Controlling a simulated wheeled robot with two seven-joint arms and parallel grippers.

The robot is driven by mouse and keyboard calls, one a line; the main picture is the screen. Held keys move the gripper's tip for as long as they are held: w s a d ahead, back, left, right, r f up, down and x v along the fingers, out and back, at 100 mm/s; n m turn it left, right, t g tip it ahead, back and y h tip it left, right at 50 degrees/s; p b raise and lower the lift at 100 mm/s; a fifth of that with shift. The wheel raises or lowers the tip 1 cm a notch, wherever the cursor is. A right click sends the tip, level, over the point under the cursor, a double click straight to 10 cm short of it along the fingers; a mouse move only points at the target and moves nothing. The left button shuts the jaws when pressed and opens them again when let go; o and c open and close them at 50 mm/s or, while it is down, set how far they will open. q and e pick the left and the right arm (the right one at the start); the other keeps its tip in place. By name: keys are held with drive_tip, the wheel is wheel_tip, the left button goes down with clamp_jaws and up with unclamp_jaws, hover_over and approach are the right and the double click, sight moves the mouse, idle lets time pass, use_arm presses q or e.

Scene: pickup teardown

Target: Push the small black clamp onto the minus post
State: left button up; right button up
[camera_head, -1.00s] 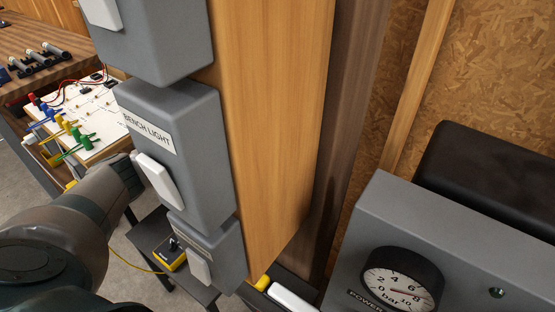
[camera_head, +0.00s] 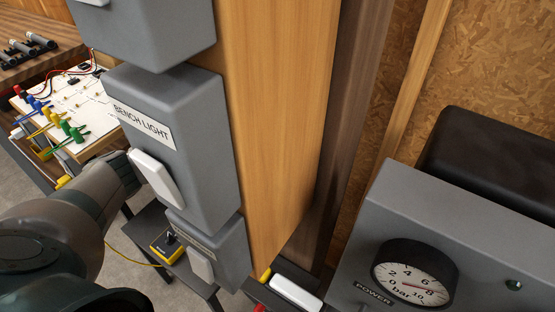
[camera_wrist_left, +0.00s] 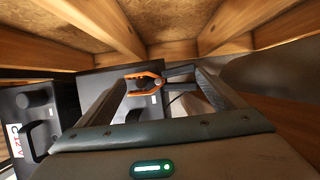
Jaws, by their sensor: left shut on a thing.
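In the left wrist view my left gripper (camera_wrist_left: 162,76) has its two fingers closed on a small clamp (camera_wrist_left: 182,71), whose black part reaches toward the right finger. Orange jaw-like pieces (camera_wrist_left: 143,77) show at the left finger's tip; whether they belong to the same clamp I cannot tell. A dark box marked 12 V (camera_wrist_left: 38,112) stands at the left of this view, with a dark round knob on it. I cannot make out the minus post. In the head view my left arm comes in from the lower left, its gripper hidden behind the switch boxes. My right gripper is not in view.
A grey BENCH LIGHT switch box (camera_head: 178,150) and a wooden post (camera_head: 275,130) stand close beside my left arm. A grey gauge panel (camera_head: 455,245) is at right. A component board (camera_head: 78,98) lies far left. Wooden beams (camera_wrist_left: 240,22) frame the wrist view.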

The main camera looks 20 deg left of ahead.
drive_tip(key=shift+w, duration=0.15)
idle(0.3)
use_arm(q)
drive_tip(key=shift+f+b, duration=0.75)
drive_tip(key=shift+f, duration=0.15)
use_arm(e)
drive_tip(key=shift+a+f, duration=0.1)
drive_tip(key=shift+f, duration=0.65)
use_arm(q)
drive_tip(key=o, duration=0.8)
drive_tip(key=shift+o, duration=0.2)
drive_tip(key=d+b+v, duration=0.1)
drive_tip(key=v, duration=1.6)
drive_tip(key=shift+s+a+r+b, duration=0.15)
drive_tip(key=shift+a+r+b, duration=0.05)
drive_tip(key=shift+a+b, duration=0.25)
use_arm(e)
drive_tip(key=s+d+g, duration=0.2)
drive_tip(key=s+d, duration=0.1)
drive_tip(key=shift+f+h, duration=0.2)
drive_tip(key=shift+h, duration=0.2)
